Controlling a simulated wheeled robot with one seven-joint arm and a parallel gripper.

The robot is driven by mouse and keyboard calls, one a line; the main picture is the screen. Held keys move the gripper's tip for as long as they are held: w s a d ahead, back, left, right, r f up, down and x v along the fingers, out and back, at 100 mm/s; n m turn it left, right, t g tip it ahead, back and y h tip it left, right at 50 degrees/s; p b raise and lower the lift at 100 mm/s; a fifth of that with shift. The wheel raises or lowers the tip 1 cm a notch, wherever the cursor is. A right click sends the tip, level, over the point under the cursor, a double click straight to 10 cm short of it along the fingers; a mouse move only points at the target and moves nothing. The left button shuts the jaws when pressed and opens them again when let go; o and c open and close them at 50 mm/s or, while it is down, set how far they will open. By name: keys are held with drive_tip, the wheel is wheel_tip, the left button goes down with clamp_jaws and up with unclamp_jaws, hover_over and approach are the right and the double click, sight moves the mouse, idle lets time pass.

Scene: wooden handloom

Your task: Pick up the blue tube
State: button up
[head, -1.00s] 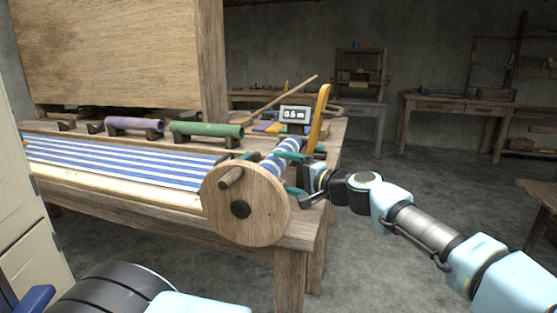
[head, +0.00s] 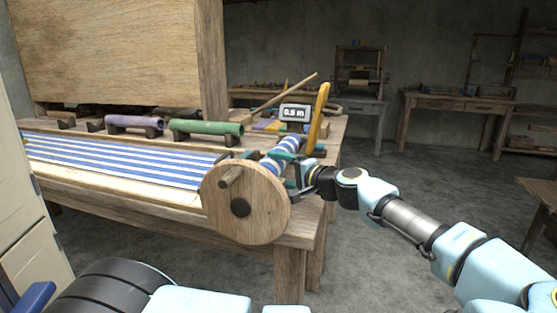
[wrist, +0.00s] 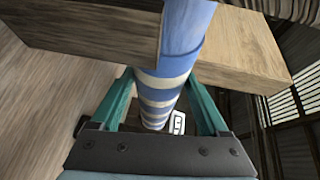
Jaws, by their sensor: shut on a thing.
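The blue tube is wrapped in blue and white stripes and shows in the head view (head: 284,145) behind the wooden disc at the loom's right end. In the wrist view the tube (wrist: 163,78) runs lengthwise between my two teal fingers. My gripper (wrist: 160,92) is shut on the tube, one finger on each side of it.
The round wooden disc (head: 265,205) with a peg stands close by. Striped cloth (head: 120,163) covers the loom bed. Purple (head: 135,123) and green (head: 205,128) tubes rest on dark holders. A yellow upright piece (head: 319,115) and a small display (head: 294,112) stand behind.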

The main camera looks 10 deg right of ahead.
clamp_jaws()
wheel_tip(320, 180, up, 10)
drive_tip(key=shift+r, duration=0.1)
idle(0.5)
